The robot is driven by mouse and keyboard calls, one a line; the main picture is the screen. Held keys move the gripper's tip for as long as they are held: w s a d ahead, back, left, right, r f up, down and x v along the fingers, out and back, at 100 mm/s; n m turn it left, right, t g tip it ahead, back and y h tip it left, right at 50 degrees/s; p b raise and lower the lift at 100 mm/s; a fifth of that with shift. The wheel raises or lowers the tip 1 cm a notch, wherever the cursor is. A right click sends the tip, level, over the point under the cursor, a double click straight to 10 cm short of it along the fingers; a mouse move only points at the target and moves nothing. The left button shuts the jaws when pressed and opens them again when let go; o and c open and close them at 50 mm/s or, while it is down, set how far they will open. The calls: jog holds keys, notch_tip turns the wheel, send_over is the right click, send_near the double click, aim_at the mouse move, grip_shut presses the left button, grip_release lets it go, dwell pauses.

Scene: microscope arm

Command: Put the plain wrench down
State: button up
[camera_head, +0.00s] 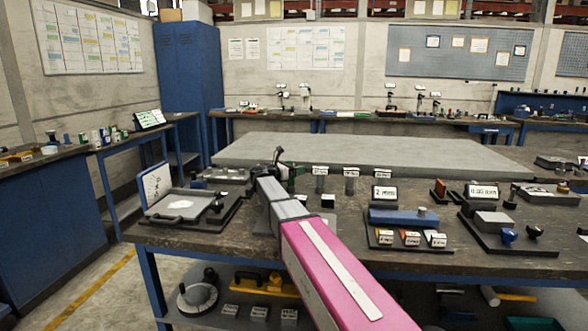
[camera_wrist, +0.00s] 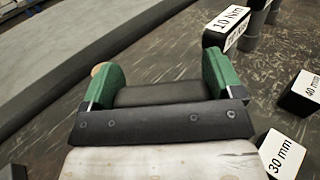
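My gripper (camera_wrist: 160,82) shows in the wrist view with its two green fingers spread wide apart. A dark surface lies between them that looks like my gripper's own body, and I see no tool clasped there. In the head view my gripper (camera_head: 284,168) is over the middle of the near workbench (camera_head: 210,240), just left of the small upright posts. I cannot make out the plain wrench in either view. A small tan round piece (camera_wrist: 100,69) shows beside the left finger; I cannot tell what it belongs to.
A "10 Nm" label (camera_wrist: 227,29), a "40 mm" label (camera_wrist: 303,92) and a "30 mm" label (camera_wrist: 281,155) stand right of my gripper. A grey slab (camera_head: 370,155) lies behind. A tray (camera_head: 184,205) is at left; a blue block (camera_head: 400,217) and labelled pieces are at right.

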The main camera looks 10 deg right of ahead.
jog(key=shift+o, duration=0.8)
jog(key=shift+r, duration=0.15)
jog(key=v, duration=1.2)
jog(key=shift+a, duration=0.1)
